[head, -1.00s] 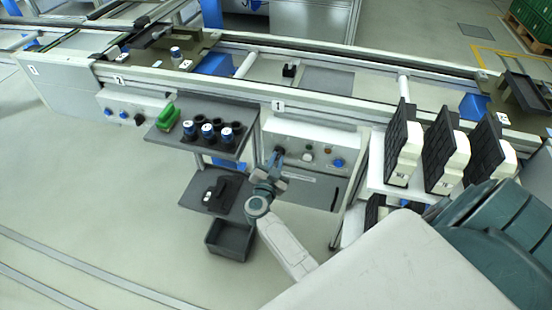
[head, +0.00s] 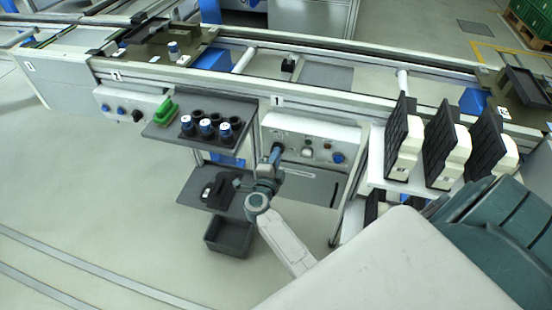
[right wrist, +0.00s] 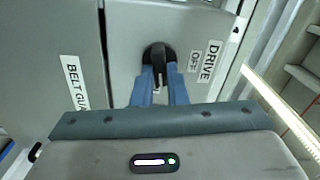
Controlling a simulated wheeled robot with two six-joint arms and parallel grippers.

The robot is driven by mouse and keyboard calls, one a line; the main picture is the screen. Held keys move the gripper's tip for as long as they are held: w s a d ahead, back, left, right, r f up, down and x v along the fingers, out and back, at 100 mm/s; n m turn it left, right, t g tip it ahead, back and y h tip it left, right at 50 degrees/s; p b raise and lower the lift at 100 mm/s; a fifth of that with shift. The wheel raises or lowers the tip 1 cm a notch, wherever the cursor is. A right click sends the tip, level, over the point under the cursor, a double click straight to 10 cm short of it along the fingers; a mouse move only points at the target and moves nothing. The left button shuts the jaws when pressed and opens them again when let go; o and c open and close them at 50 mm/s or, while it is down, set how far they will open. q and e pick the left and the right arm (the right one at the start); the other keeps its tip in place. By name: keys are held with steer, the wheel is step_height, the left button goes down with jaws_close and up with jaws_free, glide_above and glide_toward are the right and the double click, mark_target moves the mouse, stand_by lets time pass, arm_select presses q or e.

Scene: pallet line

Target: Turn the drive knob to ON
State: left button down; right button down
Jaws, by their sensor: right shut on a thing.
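The drive knob (right wrist: 158,55) is black and sits on a grey panel beside the labels DRIVE and OFF in the right wrist view. My right gripper (right wrist: 158,86) has its two blue fingers shut on the knob's grip. In the head view the right gripper (head: 276,154) is at the left part of the front of the station 1 control box (head: 318,128), and its fingers hide the knob there. Which mark the knob points to cannot be told. My left gripper is not in view.
A BELT GUARD label (right wrist: 74,82), partly cut off, is left of the knob. A blue button (head: 337,158) is further right on the box. A shelf with several dark cups (head: 222,130) stands left of the arm, with a grey bin (head: 229,238) below.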

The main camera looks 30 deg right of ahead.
steer(key=shift+f+m+b, duration=0.1)
steer(key=shift+m+b, duration=0.25)
steer(key=shift+m, duration=0.75)
